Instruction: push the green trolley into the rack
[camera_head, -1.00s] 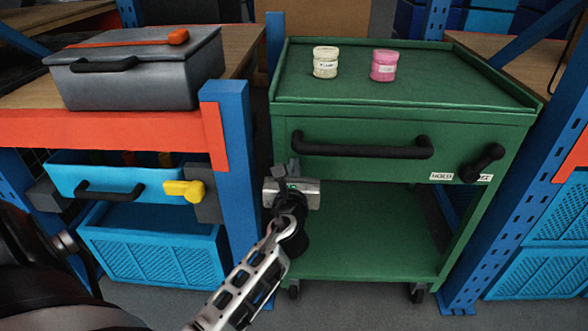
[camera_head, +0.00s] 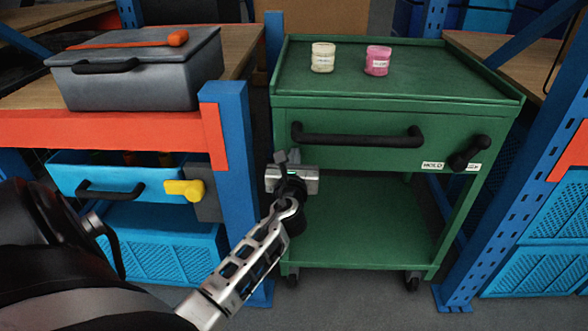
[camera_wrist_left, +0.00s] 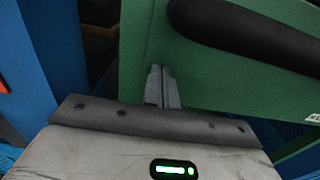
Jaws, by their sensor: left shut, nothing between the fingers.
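The green trolley (camera_head: 345,245) stands between the blue rack posts (camera_head: 235,185), with a black bar handle (camera_head: 357,135) and a black knob (camera_head: 470,153) on its front. Two small jars, one cream (camera_head: 323,58) and one pink (camera_head: 377,60), stand on its top. My left gripper (camera_head: 287,160) is at the trolley's front left, below the left end of the handle. In the left wrist view its fingers (camera_wrist_left: 163,85) are shut and empty, at the green front panel beside the black handle. Whether they touch it I cannot tell. My right gripper is out of view.
A grey toolbox (camera_head: 140,85) with an orange-handled tool sits on the left shelf. The right rack post (camera_head: 495,200) stands close to the trolley's right side.

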